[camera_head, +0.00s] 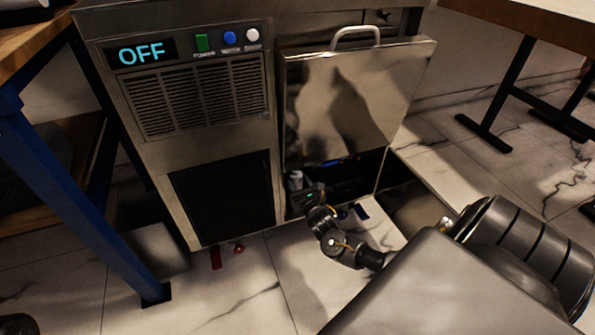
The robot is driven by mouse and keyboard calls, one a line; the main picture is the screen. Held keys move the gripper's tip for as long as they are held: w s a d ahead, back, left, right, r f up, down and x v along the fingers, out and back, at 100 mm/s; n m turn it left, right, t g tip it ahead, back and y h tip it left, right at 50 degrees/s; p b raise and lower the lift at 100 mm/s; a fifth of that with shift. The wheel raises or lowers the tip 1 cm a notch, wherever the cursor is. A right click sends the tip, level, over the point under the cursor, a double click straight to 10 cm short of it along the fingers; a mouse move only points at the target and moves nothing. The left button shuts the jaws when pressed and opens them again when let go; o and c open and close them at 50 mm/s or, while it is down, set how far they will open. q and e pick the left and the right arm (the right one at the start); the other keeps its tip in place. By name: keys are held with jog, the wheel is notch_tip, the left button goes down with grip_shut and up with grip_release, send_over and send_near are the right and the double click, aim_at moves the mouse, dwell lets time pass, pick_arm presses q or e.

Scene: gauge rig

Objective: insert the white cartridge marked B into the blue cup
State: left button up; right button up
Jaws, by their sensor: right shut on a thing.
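My right gripper (303,193) is at the dark opening low in the front of the steel machine. It is small and partly dark in the head view. A small white piece (295,178) shows right at the gripper, just inside the left edge of the opening. It looks like the white cartridge, held upright in the shut jaws, but I cannot read a B on it. A blue edge (332,163) shows under the lower rim of the panel, inside the opening. I cannot tell whether it is part of the blue cup. My left gripper is not in view.
The steel machine (222,193) has an OFF display (141,53), a green switch and two round buttons. A handled steel panel (350,100) hangs over the opening. Small red and blue pieces show near the floor. A blue-legged bench (75,215) stands left; another table stands right.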

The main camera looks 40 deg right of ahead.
jog(key=shift+p, duration=0.45)
dwell(0.3)
jog(key=shift+f+b, duration=1.7)
jog(key=shift+f, duration=0.95)
jog(key=o, duration=1.2)
jog(key=shift+o, duration=0.2)
jog(key=shift+r, duration=0.1)
